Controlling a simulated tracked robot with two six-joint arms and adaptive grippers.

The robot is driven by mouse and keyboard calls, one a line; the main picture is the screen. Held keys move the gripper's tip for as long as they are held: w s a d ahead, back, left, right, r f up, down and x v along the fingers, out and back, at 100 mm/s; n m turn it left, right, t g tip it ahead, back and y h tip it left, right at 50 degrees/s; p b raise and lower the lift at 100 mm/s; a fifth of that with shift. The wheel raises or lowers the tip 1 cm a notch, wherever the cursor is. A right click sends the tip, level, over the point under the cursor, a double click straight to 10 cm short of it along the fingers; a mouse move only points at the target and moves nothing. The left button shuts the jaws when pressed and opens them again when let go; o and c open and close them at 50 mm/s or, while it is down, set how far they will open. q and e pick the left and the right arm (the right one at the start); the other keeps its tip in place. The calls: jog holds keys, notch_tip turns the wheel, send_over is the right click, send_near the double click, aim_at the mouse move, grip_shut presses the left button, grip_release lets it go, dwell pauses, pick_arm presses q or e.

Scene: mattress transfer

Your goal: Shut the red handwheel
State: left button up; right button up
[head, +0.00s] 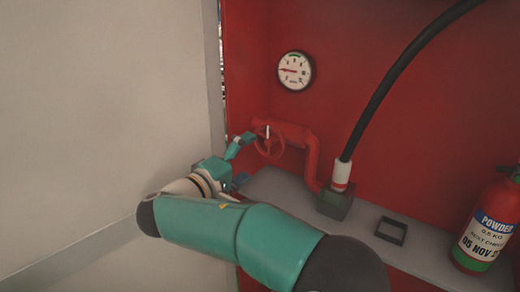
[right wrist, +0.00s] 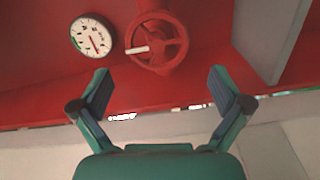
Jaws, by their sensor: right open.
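The red handwheel (head: 269,142) sits on a red pipe in the red cabinet in the head view, with a white handle at its top. In the right wrist view the handwheel (right wrist: 158,43) is at top centre, its white handle pointing left. My right gripper (head: 243,160) is just left of the handwheel in the head view. In the right wrist view the open fingers of my right gripper (right wrist: 159,76) spread to either side below the wheel, empty and apart from it. My left gripper is not in view.
A round gauge (head: 295,71) is on the cabinet's back wall. A black hose (head: 391,75) rises from a fitting on the grey shelf (head: 285,190). A dark square frame (head: 391,230) and a red extinguisher (head: 486,225) are at right. A pale panel (head: 105,110) fills the left.

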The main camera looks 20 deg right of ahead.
jog(key=shift+v, duration=1.5)
jog(key=s+d+f+n+g+y, duration=0.2)
jog(key=f+g+y, duration=0.15)
jog(key=f, duration=1.35)
jog(key=s+d+f+n+g+y, duration=0.25)
jog(key=f+y, duration=0.25)
jog(key=f, duration=1.2)
jog(key=s+a+f+m+g+y, duration=0.15)
jog(key=s+f+m+y, duration=0.4)
jog(key=s+f, duration=0.55)
jog(key=s+a+f+m+g+y, duration=0.1)
jog(key=s+f+m+g+y, duration=0.25)
jog(key=s+f+m, duration=0.75)
notch_tip(320, 180, up, 21)
jog(key=s+n+p, duration=0.2)
jog(key=n+p, duration=0.2)
jog(key=p, duration=1.4)
jog(key=shift+t+y, duration=0.3)
jog(key=shift+y, duration=0.05)
